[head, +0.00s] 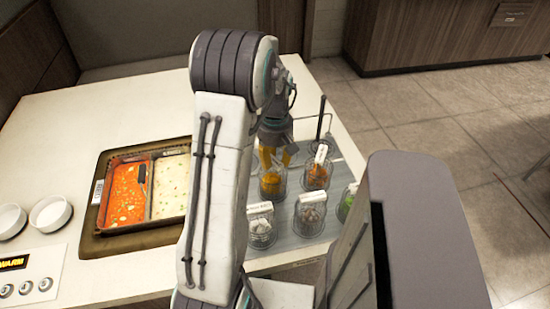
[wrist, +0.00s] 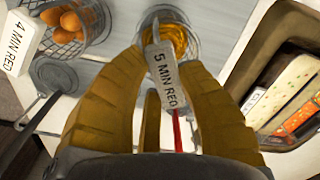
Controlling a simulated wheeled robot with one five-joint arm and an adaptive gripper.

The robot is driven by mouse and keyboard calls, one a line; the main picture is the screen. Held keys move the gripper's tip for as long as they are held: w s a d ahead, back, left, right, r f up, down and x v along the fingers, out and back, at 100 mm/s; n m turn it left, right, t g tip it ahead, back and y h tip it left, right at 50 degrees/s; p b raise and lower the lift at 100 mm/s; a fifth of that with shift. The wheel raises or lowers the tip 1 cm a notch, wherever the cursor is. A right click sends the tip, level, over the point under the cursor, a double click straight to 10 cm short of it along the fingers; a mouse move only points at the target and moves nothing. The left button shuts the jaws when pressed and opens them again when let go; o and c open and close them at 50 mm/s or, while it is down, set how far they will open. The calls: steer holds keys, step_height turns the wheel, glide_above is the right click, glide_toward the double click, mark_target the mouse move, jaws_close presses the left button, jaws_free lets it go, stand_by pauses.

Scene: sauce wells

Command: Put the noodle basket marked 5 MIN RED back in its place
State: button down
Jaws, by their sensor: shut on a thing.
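The noodle basket marked 5 MIN RED (wrist: 186,42) is a round wire basket with yellow-orange contents, at the top middle of the wrist view. Its white tag (wrist: 166,78) reads 5 MIN RED and lies between my fingers. My gripper (wrist: 168,52) has yellow fingers and is shut on this basket's upper part. A thin red part shows below the tag. In the head view my gripper (head: 276,158) points down at the basket (head: 271,184), among the other baskets. I cannot tell whether the basket's bottom is seated or raised.
The 4 MIN RED basket (wrist: 76,24) stands close by; several others, such as the grey-filled one (head: 262,232), surround it. A round grey shape (wrist: 54,76) lies near a dark handle (wrist: 30,130). A sauce tray (head: 120,238) and white bowls (head: 50,213) are at the left.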

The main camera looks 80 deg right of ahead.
steer(key=shift+f+b, duration=0.3)
steer(key=shift+f, duration=0.05)
stand_by(0.7)
jaws_free()
stand_by(0.7)
steer(key=shift+r, duration=0.25)
stand_by(0.4)
step_height(320, 180, up, 11)
steer(key=p, duration=0.8)
steer(key=shift+f+p, duration=0.2)
steer(key=shift+p, duration=0.1)
stand_by(1.0)
